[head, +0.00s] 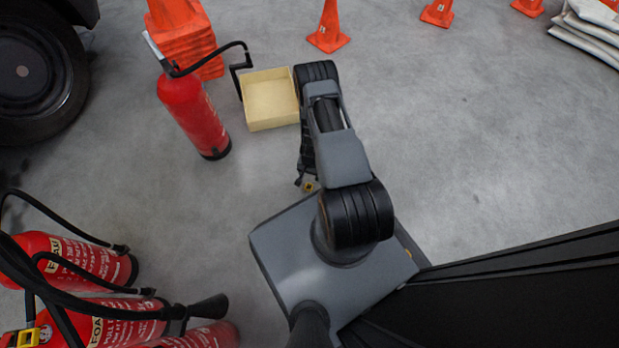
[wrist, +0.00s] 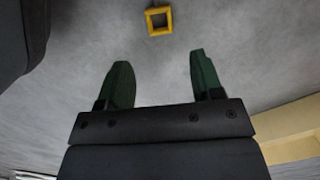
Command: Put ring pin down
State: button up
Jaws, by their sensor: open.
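The ring pin (wrist: 149,22), a small yellow square ring, lies on the grey floor just beyond my fingertips in the wrist view. In the head view a small yellow bit of it (head: 310,187) shows beside the end of my arm. My gripper (wrist: 158,62) is open, with its two dark green fingers spread and nothing between them. The ring is apart from the fingers. In the head view my gripper (head: 301,181) is mostly hidden by my own arm.
An open cream box (head: 270,124) stands on the floor beside my arm. A red extinguisher (head: 192,112) stands left of it, and several more (head: 75,258) are at lower left, one with a yellow ring (head: 27,338). Orange cones (head: 329,28) stand behind. The floor at right is clear.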

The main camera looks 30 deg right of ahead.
jog(key=w+a+r+n+t, duration=0.1)
jog(key=w+r+n, duration=0.15)
jog(key=r, duration=0.85)
jog(key=w+a+r+n+p, duration=0.1)
jog(key=w+a+r, duration=0.15)
jog(key=r, duration=0.75)
jog(key=w+a+r+n+t, duration=0.1)
jog(key=w+r, duration=0.2)
jog(key=r, duration=0.8)
jog(key=s+a+r+n, duration=0.2)
jog(key=s+r, duration=0.5)
jog(key=r, duration=0.3)
jog(key=s+a+r+n+t+h, duration=0.1)
jog(key=s+a+r+n, duration=0.2)
jog(key=s+r, duration=0.5)
notch_tip(320, 180, up, 3)
jog(key=shift+a+r+t, duration=0.15)
jog(key=shift+a+t, duration=0.15)
jog(key=shift+w, duration=0.1)
notch_tip(320, 180, up, 38)
jog(key=t+p, duration=0.1)
jog(key=p, duration=3.5)
jog(key=shift+s+a, duration=0.15)
jog(key=shift+s, duration=0.05)
